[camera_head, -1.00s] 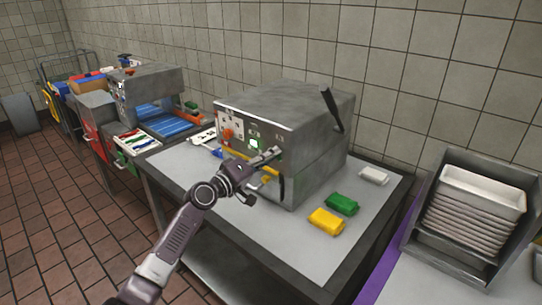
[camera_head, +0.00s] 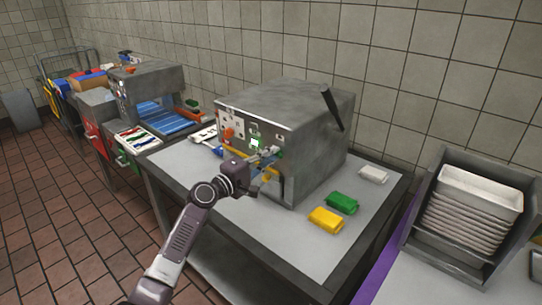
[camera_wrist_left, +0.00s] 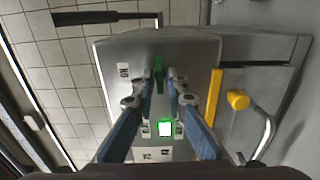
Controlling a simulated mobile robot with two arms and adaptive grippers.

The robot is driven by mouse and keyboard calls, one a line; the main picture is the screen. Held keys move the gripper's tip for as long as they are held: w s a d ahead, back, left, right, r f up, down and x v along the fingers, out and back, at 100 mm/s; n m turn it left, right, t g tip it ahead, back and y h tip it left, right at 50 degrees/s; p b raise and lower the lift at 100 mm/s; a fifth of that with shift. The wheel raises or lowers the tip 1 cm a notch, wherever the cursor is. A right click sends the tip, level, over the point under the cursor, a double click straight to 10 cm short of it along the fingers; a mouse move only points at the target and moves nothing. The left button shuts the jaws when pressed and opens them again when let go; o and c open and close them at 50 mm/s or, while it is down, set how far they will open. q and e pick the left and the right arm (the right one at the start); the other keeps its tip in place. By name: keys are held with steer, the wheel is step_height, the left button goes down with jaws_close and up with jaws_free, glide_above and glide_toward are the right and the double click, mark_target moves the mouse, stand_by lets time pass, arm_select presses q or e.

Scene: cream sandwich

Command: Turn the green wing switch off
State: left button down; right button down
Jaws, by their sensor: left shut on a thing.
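The green wing switch (camera_wrist_left: 158,68) sits on the grey panel of the metal machine (camera_head: 310,125), upright in the left wrist view. My left gripper (camera_wrist_left: 158,80) is shut on it, with one fingertip on each side of the wing. In the head view my left gripper (camera_head: 270,154) reaches the machine's front panel, and its fingers largely hide the switch there. A lit green button (camera_wrist_left: 165,128) is on the same panel, between the finger bases in the left wrist view. It also glows in the head view (camera_head: 256,143). My right gripper is not in view.
A yellow bar (camera_wrist_left: 214,97) and yellow knob (camera_wrist_left: 238,100) are close beside the fingers. A black lever (camera_head: 332,108) rises from the machine's side. Green (camera_head: 343,203), yellow (camera_head: 326,220) and white (camera_head: 373,175) packs lie on the table. Stacked trays (camera_head: 465,215) stand at right.

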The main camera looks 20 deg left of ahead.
arm_select(q)
steer(key=shift+f, duration=0.1)
steer(key=c, duration=2.1)
jaws_free()
steer(key=v, duration=1.2)
